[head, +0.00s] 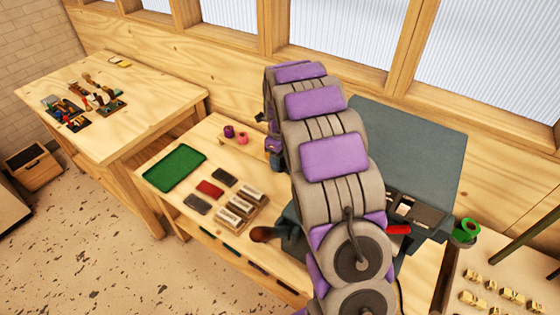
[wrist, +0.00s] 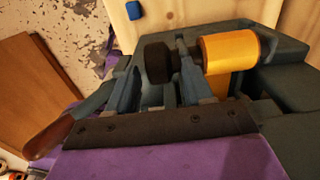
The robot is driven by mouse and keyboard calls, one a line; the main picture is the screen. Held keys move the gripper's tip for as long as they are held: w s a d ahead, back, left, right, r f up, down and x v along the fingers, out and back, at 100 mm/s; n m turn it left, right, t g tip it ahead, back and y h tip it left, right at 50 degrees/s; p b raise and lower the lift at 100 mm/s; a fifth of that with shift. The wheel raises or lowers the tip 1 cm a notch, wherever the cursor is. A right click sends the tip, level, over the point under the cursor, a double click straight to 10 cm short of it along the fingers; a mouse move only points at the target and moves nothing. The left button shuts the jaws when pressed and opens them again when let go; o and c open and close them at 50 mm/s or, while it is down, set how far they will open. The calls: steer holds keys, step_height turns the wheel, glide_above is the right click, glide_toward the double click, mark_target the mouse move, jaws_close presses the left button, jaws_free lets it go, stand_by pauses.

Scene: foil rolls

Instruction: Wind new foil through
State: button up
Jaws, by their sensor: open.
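A roll of gold-orange foil (wrist: 230,52) sits on a spindle of the dark grey press in the wrist view, with a strip hanging below it. A dark round knob or hub (wrist: 157,62) is left of the roll. My gripper (wrist: 172,72) is open, its grey fingers pointing toward the hub and roll. I cannot tell whether they touch anything. In the head view the dark grey press (head: 410,140) stands behind my arm, which hides much of it and the gold roll. A green roll (head: 467,230) lies at the right.
Purple (head: 229,131) and pink (head: 243,138) rolls stand at the bench's back. A green mat (head: 174,167) and several small blocks lie left of the press. A wooden-handled lever (wrist: 48,137) sticks out left. Another table (head: 150,90) holds tools.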

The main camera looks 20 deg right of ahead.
steer(key=shift+f, duration=0.6)
steer(key=shift+c, duration=0.5)
jaws_close()
steer(key=shift+s+t+y, duration=0.25)
steer(key=shift+t+y, duration=0.15)
steer(key=shift+t, duration=0.2)
steer(key=shift+d+f+t+y, duration=0.1)
steer(key=shift+t+y, duration=0.3)
steer(key=shift+t, duration=0.2)
steer(key=shift+o, duration=0.5)
jaws_free()
